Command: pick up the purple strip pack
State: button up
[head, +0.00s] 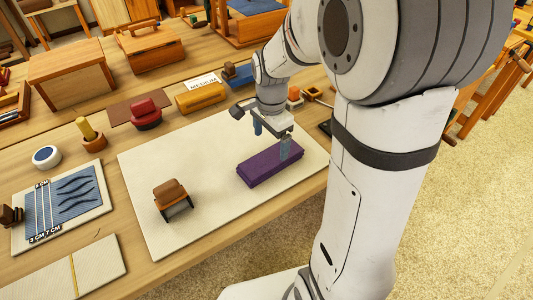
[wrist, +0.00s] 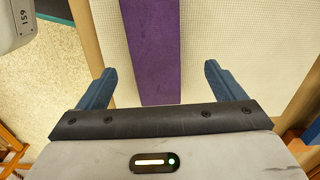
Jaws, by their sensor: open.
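The purple strip pack (head: 270,164) is a long, flat purple block lying on the cream mat (head: 225,207) near its right side. My gripper (head: 271,138) is above the pack's far end, with its blue-grey fingers apart. In the wrist view the purple strip pack (wrist: 152,45) runs lengthwise between the two blue fingers of my gripper (wrist: 158,85), with a gap on each side. Nothing is held.
Behind the mat are a yellow roll (head: 201,97), a red-topped piece (head: 146,113) and wooden boxes (head: 72,73). A blue patterned board (head: 65,208) lies at the left.

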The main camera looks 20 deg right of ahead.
aim_at(271, 157)
jog(key=f, duration=0.6)
jog(key=shift+s+f+b, duration=0.4)
jog(key=shift+c, duration=0.6)
jog(key=c, duration=1)
